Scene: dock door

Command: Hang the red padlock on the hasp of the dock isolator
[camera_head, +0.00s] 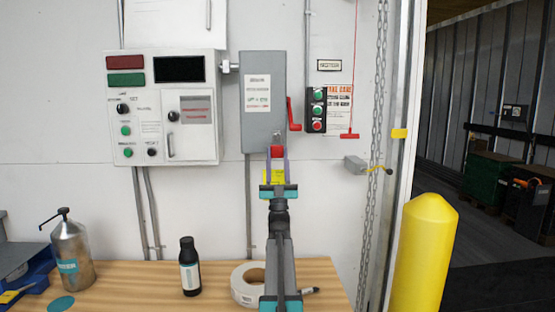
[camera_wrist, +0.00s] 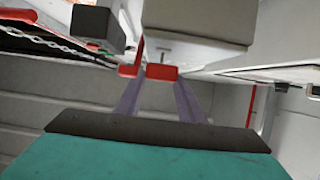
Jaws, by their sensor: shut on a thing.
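The red padlock (camera_head: 277,152) is between the purple fingers of my gripper (camera_head: 276,161), which is shut on it. Its thin shackle points up, just below the bottom edge of the grey dock isolator (camera_head: 262,127). In the wrist view the padlock (camera_wrist: 163,72) shows at the fingertips, under the isolator's underside (camera_wrist: 195,30). The hasp is not clearly visible, and I cannot tell whether the shackle touches it. The isolator's red lever (camera_head: 294,115) is on its right side. A yellow patch (camera_head: 273,177) shows at the gripper below the padlock.
A control panel (camera_head: 165,107) is on the wall to the left. A push-button station (camera_head: 317,110) and a hanging chain (camera_head: 377,150) are to the right. The bench (camera_head: 130,285) below carries a dark bottle (camera_head: 189,268), a tape roll (camera_head: 243,287) and a metal dispenser (camera_head: 72,255). A yellow bollard (camera_head: 424,250) stands right.

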